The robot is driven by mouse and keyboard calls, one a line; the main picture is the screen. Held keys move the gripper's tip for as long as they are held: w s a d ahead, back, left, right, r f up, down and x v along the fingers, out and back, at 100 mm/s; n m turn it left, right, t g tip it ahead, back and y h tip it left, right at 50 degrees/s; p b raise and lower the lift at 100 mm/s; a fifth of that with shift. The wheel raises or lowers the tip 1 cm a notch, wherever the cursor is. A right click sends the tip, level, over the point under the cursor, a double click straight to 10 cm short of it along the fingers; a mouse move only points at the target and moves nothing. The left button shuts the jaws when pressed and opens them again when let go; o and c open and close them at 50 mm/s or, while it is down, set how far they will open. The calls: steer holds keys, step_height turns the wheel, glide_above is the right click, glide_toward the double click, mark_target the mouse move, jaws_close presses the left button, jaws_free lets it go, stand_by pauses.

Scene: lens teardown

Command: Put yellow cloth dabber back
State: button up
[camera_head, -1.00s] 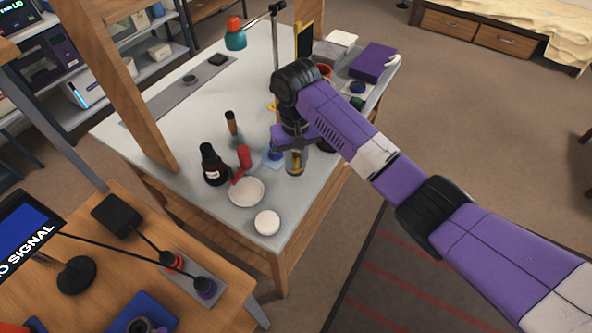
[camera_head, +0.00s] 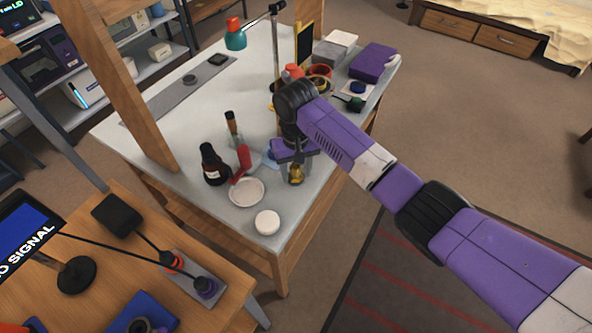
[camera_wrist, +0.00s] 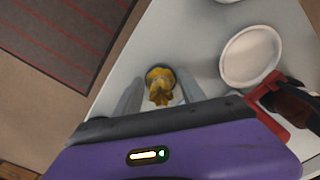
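The yellow cloth dabber (camera_wrist: 160,84) shows in the wrist view as a bunched yellow top with a dark round rim around part of it. My gripper (camera_wrist: 157,76) is over it, one pale finger on each side, with narrow gaps between fingers and cloth. In the head view the dabber (camera_head: 295,174) stands near the table's right front edge, directly below my gripper (camera_head: 296,163). My gripper hides the upper part of it there. I cannot tell from these views whether the dabber stands in a holder.
A white dish (camera_head: 246,192), a round white lid (camera_head: 267,222), a dark bottle (camera_head: 214,165) and a red-handled tool (camera_head: 243,158) stand left of my gripper. A purple box (camera_head: 372,62) and a red ring (camera_head: 320,72) are at the back.

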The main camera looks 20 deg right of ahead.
mark_target(296, 168)
step_height(296, 168, up, 12)
steer(key=shift+r, duration=0.15)
stand_by(0.5)
stand_by(0.4)
